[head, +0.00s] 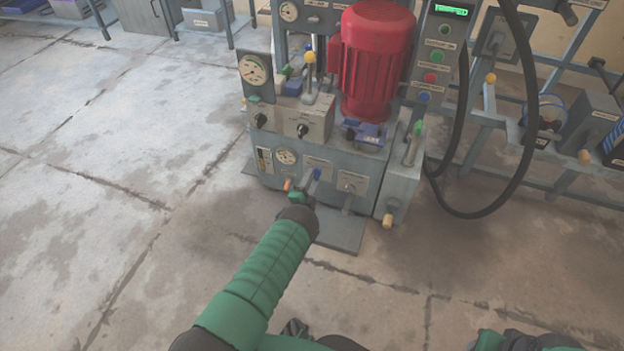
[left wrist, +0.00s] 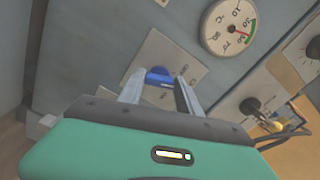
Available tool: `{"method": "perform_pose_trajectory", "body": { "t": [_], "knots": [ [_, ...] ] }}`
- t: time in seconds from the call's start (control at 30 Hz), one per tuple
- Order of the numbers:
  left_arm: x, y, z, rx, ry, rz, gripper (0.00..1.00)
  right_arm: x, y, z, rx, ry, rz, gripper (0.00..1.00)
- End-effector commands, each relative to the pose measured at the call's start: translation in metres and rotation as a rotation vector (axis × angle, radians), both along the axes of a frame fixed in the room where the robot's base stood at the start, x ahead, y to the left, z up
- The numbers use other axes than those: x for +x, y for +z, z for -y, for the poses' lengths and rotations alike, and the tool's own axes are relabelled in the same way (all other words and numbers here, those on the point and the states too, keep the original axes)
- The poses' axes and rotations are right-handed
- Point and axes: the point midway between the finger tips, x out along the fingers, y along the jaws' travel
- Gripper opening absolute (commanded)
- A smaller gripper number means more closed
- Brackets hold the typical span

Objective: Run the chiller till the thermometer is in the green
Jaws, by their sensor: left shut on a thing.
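The thermometer (head: 286,157) is a small round dial on the front of the grey tank. A blue-ended handle (head: 317,174) sticks out from a pale plate right of the dial. My left gripper (head: 302,193) is at this handle. In the left wrist view the two fingers of my left gripper (left wrist: 160,92) are on either side of the blue handle (left wrist: 158,77), shut on it. My right gripper does not show.
A red motor (head: 376,62) stands on top of the tank. A post with buttons (head: 432,72) is right of it, and a black hose (head: 515,170) hangs down at the right. A second lever (head: 349,190) is right of the gripper. The floor at the left is clear.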

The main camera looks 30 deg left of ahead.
Motion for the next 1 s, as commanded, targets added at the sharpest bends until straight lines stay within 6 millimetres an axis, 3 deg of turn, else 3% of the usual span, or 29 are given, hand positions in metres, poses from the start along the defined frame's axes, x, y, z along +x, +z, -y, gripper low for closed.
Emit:
{"method": "perform_pose_trajectory", "body": {
  "t": [0.5, 1.0],
  "knots": [
    [-0.0035, -0.0064, -0.0023, -0.353, 0.010, 0.073, 0.00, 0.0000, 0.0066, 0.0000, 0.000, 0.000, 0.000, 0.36],
    [-0.0040, -0.0081, -0.0018, -0.424, 0.011, 0.089, 0.00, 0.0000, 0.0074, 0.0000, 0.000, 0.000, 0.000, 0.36]
  ]
}}
